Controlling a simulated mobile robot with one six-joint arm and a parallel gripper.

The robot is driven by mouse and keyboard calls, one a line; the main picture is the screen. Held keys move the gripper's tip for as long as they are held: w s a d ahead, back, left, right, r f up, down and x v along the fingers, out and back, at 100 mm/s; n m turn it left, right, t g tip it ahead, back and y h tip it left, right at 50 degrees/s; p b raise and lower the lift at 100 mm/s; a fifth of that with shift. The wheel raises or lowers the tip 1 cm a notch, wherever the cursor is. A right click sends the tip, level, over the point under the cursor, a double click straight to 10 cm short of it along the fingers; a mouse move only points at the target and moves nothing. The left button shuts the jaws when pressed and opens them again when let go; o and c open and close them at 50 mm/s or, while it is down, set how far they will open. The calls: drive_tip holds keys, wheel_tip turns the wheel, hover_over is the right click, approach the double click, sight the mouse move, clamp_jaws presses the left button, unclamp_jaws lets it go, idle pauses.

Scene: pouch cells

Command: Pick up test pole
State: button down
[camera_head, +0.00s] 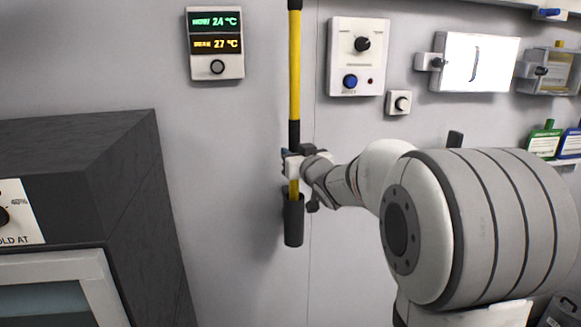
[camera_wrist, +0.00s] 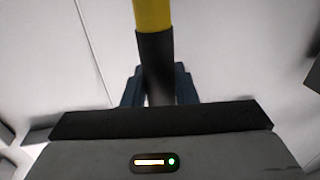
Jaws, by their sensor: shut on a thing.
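The test pole (camera_head: 294,80) is a long upright yellow rod with black sections, close to the grey wall. Its top runs out of the head view. Its lower end goes down into a black tube-shaped holder (camera_head: 293,222) on the wall; how deep it sits is hidden. My gripper (camera_head: 291,165) is shut on the pole just above the holder, around the lower part of its black section. In the wrist view the pole (camera_wrist: 154,50) stands upright between the two dark fingers of my gripper (camera_wrist: 158,88), black at the grip and yellow above.
A dark cabinet (camera_head: 120,190) with a control panel stands at the left. A temperature display (camera_head: 215,43) hangs left of the pole. A knob panel (camera_head: 357,57), a small dial (camera_head: 398,102), a white screen (camera_head: 474,62) and green and blue containers (camera_head: 544,140) are at the right.

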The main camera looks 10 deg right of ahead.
sight(297, 99)
wheel_tip(297, 99, up, 14)
drive_tip(key=p, duration=0.3)
drive_tip(key=shift+f, duration=0.1)
idle(0.9)
